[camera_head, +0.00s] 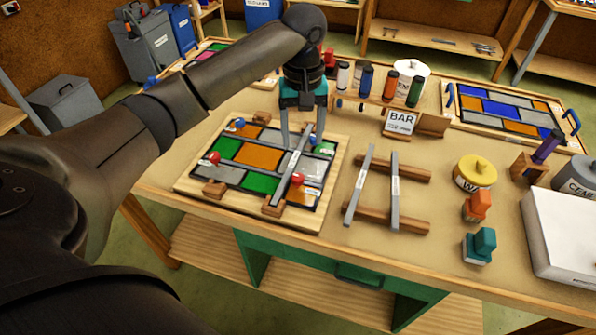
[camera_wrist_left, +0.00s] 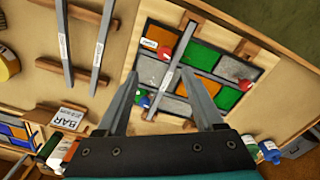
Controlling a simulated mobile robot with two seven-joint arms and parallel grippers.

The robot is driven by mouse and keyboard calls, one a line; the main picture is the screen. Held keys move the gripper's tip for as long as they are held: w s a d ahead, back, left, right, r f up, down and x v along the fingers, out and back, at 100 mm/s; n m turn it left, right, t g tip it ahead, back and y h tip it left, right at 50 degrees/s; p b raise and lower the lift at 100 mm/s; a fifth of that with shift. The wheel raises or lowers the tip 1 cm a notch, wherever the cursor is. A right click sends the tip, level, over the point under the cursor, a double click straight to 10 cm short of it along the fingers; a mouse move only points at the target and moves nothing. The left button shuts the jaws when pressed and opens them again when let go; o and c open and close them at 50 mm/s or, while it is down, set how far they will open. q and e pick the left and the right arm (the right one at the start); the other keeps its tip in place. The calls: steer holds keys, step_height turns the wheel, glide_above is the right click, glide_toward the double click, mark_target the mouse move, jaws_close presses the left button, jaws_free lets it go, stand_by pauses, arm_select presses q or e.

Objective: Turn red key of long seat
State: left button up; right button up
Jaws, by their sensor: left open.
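The leaded panel (camera_head: 262,157) lies on a pale board, with coloured and grey panes. A long grey bar (camera_head: 287,176) lies across it and also shows in the wrist view (camera_wrist_left: 168,77). One red key (camera_head: 298,180) is beside the bar's near part; it also shows in the wrist view (camera_wrist_left: 165,53). Another red key (camera_head: 213,158) is at the panel's left side. Which red key belongs to the long seat is not readable. My left gripper (camera_head: 302,147) is open and empty above the panel's far right part, its fingers on either side of the bar's far part.
Blue keys (camera_head: 240,123) sit at the panel's far side. Two loose grey bars (camera_head: 394,190) rest on wooden rails right of the panel. A BAR sign (camera_head: 400,122) and several capped tubes (camera_head: 390,84) stand behind. A yellow-lidded pot (camera_head: 475,173) is farther right.

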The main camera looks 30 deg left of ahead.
mark_target(298, 176)
arm_select(q)
steer(key=shift+n, duration=0.5)
steer(key=f+b, duration=0.1)
steer(key=f, duration=0.3)
steer(key=a+f+b, duration=0.1)
steer(key=f, duration=0.8)
steer(key=shift+w+a+f+b, duration=0.2)
steer(key=shift+w+a+b, duration=0.05)
steer(key=shift+b, duration=0.15)
jaws_close()
